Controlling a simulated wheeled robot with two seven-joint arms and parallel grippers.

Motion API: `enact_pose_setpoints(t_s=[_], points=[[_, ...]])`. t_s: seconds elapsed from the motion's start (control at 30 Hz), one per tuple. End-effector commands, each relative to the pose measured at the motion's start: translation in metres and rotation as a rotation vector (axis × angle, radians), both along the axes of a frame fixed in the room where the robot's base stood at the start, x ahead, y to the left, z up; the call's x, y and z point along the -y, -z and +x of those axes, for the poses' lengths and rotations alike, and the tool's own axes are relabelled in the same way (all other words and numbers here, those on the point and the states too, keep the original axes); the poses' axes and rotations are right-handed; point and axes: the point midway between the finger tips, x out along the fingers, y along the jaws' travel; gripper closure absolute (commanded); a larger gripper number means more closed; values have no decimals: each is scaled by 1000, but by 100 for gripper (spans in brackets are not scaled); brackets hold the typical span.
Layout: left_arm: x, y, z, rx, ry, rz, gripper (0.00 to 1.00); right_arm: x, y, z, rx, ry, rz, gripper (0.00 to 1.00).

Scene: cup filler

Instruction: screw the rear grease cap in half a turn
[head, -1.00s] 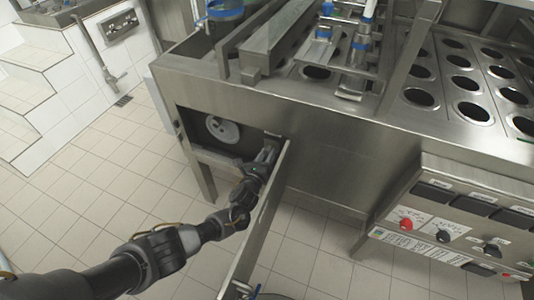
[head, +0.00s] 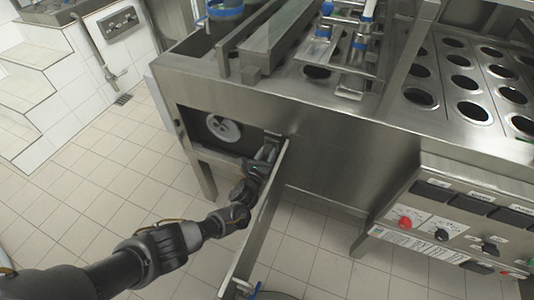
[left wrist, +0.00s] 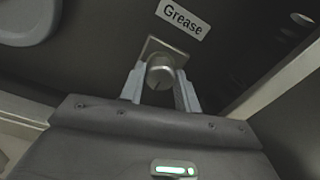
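The grease cap (left wrist: 160,73) is a small round metal cap on a square plate, under a label reading "Grease", in the left wrist view. My left gripper (left wrist: 160,80) has its two fingers on either side of the cap, with what looks like a narrow gap at each side. I take it as open around the cap, not clamped. In the head view my left gripper (head: 268,152) reaches into the open compartment at the machine's front, and the cap is hidden there. My right gripper is not in view.
An open metal door (head: 262,215) stands out close to the right of my left gripper. A white round part (head: 223,128) sits inside the compartment to the left. A control panel (head: 450,225) with knobs is at the right. The tiled floor (head: 110,175) at the left is clear.

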Motion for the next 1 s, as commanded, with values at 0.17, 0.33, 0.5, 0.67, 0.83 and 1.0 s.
enact_pose_setpoints(t_s=[0.17,0.33,0.5,0.67,0.83,1.0], points=[[0,0,0,0,0,0,48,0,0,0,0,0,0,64],[0,0,0,0,0,-1,48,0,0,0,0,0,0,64],[-3,-1,-6,-1,0,-1,48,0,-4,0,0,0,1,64],[-13,-2,-30,-3,2,-1,48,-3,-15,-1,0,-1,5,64],[-26,-1,-63,-3,1,-1,48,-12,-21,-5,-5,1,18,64],[-36,0,-87,-1,0,-1,48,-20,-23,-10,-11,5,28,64]])
